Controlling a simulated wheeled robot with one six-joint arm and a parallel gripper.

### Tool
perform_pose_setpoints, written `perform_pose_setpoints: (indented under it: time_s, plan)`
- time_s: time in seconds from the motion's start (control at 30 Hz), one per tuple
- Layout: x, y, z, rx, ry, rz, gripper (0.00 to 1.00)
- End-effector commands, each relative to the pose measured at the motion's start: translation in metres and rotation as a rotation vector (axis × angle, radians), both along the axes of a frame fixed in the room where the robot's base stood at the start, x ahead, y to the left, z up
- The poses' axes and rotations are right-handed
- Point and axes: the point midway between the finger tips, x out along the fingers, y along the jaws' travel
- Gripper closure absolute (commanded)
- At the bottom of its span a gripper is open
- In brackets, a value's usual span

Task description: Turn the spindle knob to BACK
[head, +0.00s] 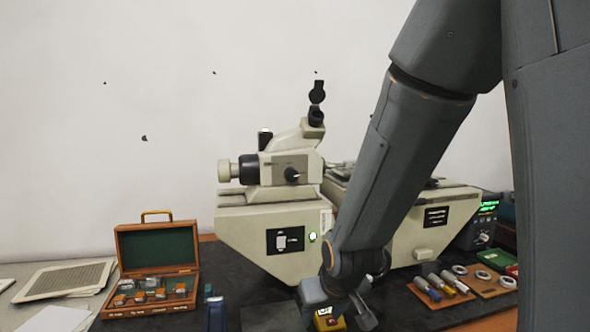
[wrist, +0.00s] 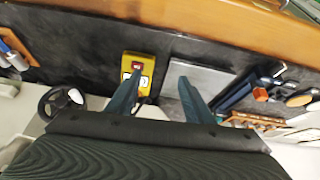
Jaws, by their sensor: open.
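No label reading BACK or spindle is legible, so I cannot tell which control is the spindle knob. A dark knob (head: 292,174) is on the side of the pale microscope head. Another small knob (head: 482,239) is on the control box with a green display at the right. A yellow box (wrist: 137,73) with a red part and pale buttons lies on the dark bench top; it shows partly at the bottom of the head view (head: 330,320). My gripper (wrist: 158,95) is open and empty, pointing down over the bench, with the yellow box beyond its left finger in the wrist view.
The pale machine base (head: 265,240) stands behind my arm. An open wooden case (head: 155,235) with a green lining is at left. Cylindrical tools (head: 440,284) and metal rings (head: 482,274) lie at right. A grey plate (head: 272,316) lies at the front. My arm hides part of the machine.

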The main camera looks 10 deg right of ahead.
Motion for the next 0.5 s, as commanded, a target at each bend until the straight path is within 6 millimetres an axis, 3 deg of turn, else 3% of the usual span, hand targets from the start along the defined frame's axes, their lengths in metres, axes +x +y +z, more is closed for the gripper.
perform_pose_setpoints:
  time_s: [0.1,0.2,0.33,0.5]
  plan:
    - [0.055,0.001,0.052,-0.019,-0.249,0.037,0.53]
    - [0.093,0.002,0.1,-0.037,-0.461,0.06,0.53]
    - [0.127,0.002,0.163,-0.061,-0.71,0.084,0.53]
    - [0.145,0.002,0.226,-0.086,-0.944,0.102,0.53]
